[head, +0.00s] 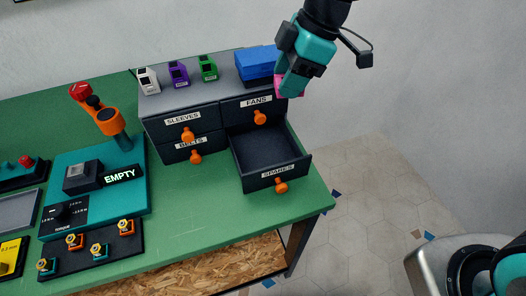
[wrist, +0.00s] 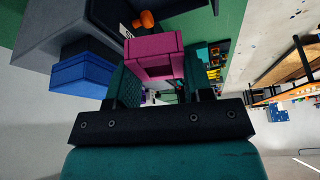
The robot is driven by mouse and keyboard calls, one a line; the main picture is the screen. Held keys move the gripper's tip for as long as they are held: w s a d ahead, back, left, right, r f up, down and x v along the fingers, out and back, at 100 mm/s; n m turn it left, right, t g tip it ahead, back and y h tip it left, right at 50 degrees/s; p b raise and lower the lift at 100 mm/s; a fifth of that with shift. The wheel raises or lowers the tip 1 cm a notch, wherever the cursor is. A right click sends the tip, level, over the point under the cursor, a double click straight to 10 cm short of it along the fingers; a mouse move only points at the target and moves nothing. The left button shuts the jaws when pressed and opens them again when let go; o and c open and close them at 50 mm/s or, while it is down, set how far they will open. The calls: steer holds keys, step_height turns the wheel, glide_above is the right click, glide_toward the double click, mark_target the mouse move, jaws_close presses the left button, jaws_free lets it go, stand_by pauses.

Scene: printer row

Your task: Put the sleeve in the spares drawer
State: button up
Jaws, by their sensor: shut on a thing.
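My gripper (head: 290,84) is shut on a pink sleeve (wrist: 154,43), a small block with a rectangular opening. In the head view the gripper mostly hides it, and only pink edges show beside the blue box. The gripper holds it high at the right end of the drawer cabinet, above and behind the spares drawer. The spares drawer (head: 280,172), at the lower right of the cabinet, is pulled open. Its label reads SPARES, it has an orange knob, and the visible inside is empty.
White, purple and green blocks (head: 178,73) and a blue box (head: 256,63) stand on the cabinet top. The sleeves (head: 183,118), belts (head: 190,143) and fans (head: 256,102) drawers are shut. A teal device (head: 95,185) stands left on the green bench.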

steer(key=shift+s+a+r+n+g, duration=0.3)
steer(key=shift+s+r+n, duration=0.15)
steer(key=shift+r+n, duration=0.1)
steer(key=shift+s+a+r+n+g, duration=0.2)
steer(key=shift+s+a+r+n, duration=0.1)
steer(key=shift+s+r+n, duration=0.2)
glide_above(273, 158)
steer(key=d, duration=0.1)
step_height(273, 158, down, 15)
steer(key=shift+p, duration=0.3)
steer(key=shift+w+f, duration=0.1)
steer(key=shift+f, duration=2.25)
steer(key=shift+f, duration=0.15)
steer(key=o, duration=0.9)
